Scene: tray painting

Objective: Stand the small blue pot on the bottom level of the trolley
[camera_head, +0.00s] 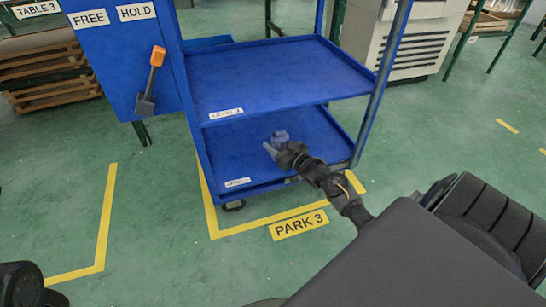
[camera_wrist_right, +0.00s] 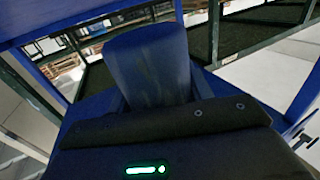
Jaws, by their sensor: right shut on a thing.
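The blue trolley (camera_head: 270,80) has an upper shelf and a bottom level (camera_head: 225,160), both with raised rims and a small label at the front. My right arm reaches in at the front, under the upper shelf. My right gripper (camera_head: 274,147) is shut on the small blue pot (camera_head: 281,136), over the bottom level. In the right wrist view the pot (camera_wrist_right: 150,65) fills the space between the fingers and looks upright. I cannot tell whether its base touches the shelf. My left gripper is not in view.
The PARK 3 sign (camera_head: 299,224) and yellow lines mark the floor in front. A grey cabinet (camera_head: 413,40) stands behind right. The upper shelf is empty.

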